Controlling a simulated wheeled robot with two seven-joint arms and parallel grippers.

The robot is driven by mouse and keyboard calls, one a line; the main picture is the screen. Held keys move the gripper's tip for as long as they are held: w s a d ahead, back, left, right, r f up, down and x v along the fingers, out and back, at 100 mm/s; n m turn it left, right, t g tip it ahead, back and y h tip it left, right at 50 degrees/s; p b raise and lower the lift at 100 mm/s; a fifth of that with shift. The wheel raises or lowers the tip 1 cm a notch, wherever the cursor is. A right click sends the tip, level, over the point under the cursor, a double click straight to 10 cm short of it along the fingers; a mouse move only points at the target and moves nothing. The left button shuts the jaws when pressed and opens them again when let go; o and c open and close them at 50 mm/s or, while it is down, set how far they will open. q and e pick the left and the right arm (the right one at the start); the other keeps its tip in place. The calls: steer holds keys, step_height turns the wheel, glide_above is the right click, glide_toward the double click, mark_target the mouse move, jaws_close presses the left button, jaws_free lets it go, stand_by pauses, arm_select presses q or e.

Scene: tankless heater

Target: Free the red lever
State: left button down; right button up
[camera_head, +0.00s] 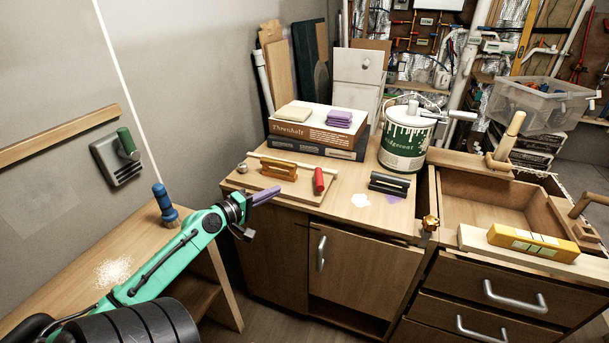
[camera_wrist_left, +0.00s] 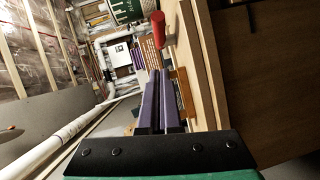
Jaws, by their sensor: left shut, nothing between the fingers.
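The red lever (camera_head: 319,181) stands at the right end of a wooden board (camera_head: 262,184) on the cabinet top. It also shows in the left wrist view (camera_wrist_left: 158,29), beyond the fingertips. A brown handle-like bracket (camera_head: 279,169) is on the same board, left of the lever. My left gripper (camera_head: 277,190) has purple fingers. They are closed together with nothing between them, in front of the board's left part and apart from the lever. In the left wrist view the closed fingers (camera_wrist_left: 158,78) point toward the lever. My right gripper is not in view.
A black bracket (camera_head: 390,185) and a paint can (camera_head: 406,139) stand right of the board. Boxes (camera_head: 318,131) are behind it. A brush (camera_head: 165,205) stands on the left bench. A yellow level-like block (camera_head: 533,243) lies on the right drawer unit.

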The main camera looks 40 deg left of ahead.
arm_select(q)
steer(key=p, duration=0.2)
glide_toward(316, 179)
steer(key=w+a, duration=0.2)
steer(key=a, duration=0.1)
steer(key=shift+w, duration=0.25)
steer(key=w+d+p, duration=0.2)
steer(key=w, duration=0.1)
steer(key=shift+d+f, duration=0.25)
steer(key=shift+f, duration=0.05)
steer(key=shift+w+d+f, duration=0.1)
steer(key=shift+d+f, duration=0.05)
steer(key=shift+d, duration=0.1)
steer(key=shift+f, duration=0.2)
steer(key=shift+w+p, duration=0.1)
steer(key=shift+p, duration=0.2)
